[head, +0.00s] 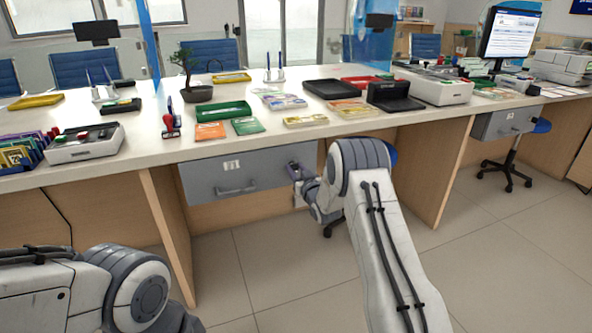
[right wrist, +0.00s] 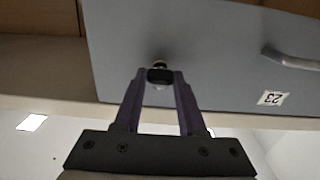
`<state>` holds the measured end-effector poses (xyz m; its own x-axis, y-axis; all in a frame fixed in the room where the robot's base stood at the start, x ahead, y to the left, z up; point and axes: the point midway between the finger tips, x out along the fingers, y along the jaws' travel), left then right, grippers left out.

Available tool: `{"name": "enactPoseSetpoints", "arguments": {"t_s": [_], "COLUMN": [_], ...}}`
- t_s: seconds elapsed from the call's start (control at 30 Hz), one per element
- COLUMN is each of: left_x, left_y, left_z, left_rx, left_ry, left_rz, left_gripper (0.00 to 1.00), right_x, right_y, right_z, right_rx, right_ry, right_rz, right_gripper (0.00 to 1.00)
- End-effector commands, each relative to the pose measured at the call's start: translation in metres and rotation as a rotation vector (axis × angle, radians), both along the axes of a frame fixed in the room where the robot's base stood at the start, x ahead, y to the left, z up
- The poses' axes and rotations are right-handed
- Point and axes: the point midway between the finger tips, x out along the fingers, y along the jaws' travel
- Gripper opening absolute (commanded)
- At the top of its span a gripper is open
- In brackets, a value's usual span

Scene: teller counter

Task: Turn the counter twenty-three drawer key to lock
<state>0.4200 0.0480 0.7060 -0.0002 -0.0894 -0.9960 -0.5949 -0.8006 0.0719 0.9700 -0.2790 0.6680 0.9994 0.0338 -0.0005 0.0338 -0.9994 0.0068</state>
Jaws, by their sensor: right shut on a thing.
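The grey counter drawer (head: 215,180) sits under the counter top, with a bar handle (head: 236,190) and a small white label (head: 231,165). In the right wrist view the drawer front (right wrist: 200,45) appears upside down, its label (right wrist: 271,98) reading 23. My right gripper (head: 296,172) is at the drawer's right end. In the right wrist view, my right gripper (right wrist: 160,78) is shut on the dark head of the key (right wrist: 159,75), which sits at the round lock (right wrist: 159,63). The key's turn angle is hard to tell. My left gripper is out of view.
The counter top (head: 350,125) above holds trays, leaflets, a stamp (head: 170,118) and a small bonsai (head: 190,80). A wooden side panel (head: 168,225) stands left of the drawer. Another grey drawer (head: 505,122) is at the far right. The floor (head: 270,260) in front is clear.

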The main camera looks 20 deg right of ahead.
Motion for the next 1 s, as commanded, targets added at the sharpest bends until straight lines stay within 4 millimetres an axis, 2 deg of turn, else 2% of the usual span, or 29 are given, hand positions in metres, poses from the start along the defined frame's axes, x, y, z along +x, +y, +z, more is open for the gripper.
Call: {"name": "enactPoseSetpoints", "arguments": {"t_s": [0.37,1.0], "left_x": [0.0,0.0], "left_y": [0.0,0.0], "left_z": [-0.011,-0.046], "left_rx": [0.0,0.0], "left_ry": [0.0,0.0], "left_rz": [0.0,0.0], "left_gripper": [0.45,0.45], "right_x": [0.0,0.0], "right_y": [0.001,0.003], "right_z": [-0.002,-0.003], "right_rx": [-0.17,-0.766], "right_ry": [-0.007,-0.029], "right_rz": [0.001,0.0], "right_gripper": [0.0,0.0]}}
